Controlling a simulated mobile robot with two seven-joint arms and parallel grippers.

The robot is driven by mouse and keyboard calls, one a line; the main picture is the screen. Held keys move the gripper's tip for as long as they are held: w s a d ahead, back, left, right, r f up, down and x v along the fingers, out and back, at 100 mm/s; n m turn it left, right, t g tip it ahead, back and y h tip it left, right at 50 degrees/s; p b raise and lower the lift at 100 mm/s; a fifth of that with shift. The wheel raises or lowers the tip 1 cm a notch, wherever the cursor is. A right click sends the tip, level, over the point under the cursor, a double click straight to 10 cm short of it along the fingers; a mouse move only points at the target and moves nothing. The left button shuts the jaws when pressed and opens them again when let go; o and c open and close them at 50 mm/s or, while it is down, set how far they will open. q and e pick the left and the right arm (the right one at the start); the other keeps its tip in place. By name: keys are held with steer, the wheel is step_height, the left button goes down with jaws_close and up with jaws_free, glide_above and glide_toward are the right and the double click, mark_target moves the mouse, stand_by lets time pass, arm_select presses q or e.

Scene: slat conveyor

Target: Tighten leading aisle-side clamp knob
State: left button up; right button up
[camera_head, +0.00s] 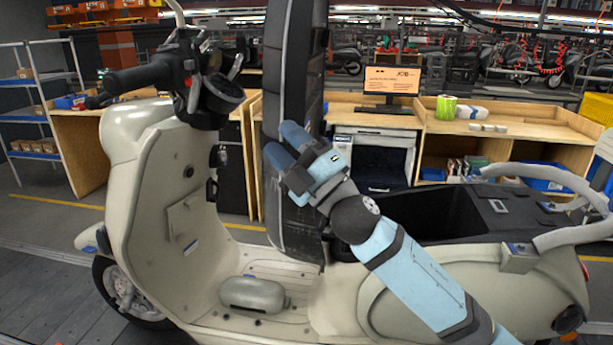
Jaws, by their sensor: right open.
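A cream scooter (150,215) stands side-on on the slat conveyor, its front wheel (130,290) at the lower left. I cannot make out a clamp or a clamp knob in this view; the lower part of the scooter runs off the bottom edge. My right gripper (281,146) is raised in the middle, its arm coming in from the lower right. It is open, with nothing seen between its light blue fingers. It is in front of the scooter's upright dark seat (298,60); I cannot tell whether they touch. My left gripper is not in view.
The scooter's open storage well (440,215) and pale grab rail (560,190) lie right of the seat. Behind stand wooden workbenches (490,120) with a monitor (391,82), and a shelf rack (35,110) at left. Grey slats (40,300) show bare at the lower left.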

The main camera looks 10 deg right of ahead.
steer(key=d+f+m+t+h, duration=0.3)
steer(key=f+m+h, duration=0.3)
steer(key=m+h, duration=0.1)
steer(key=shift+d+f+m, duration=0.15)
steer(key=shift+d+m, duration=0.15)
steer(key=shift+m, duration=0.3)
steer(key=shift+o, duration=0.4)
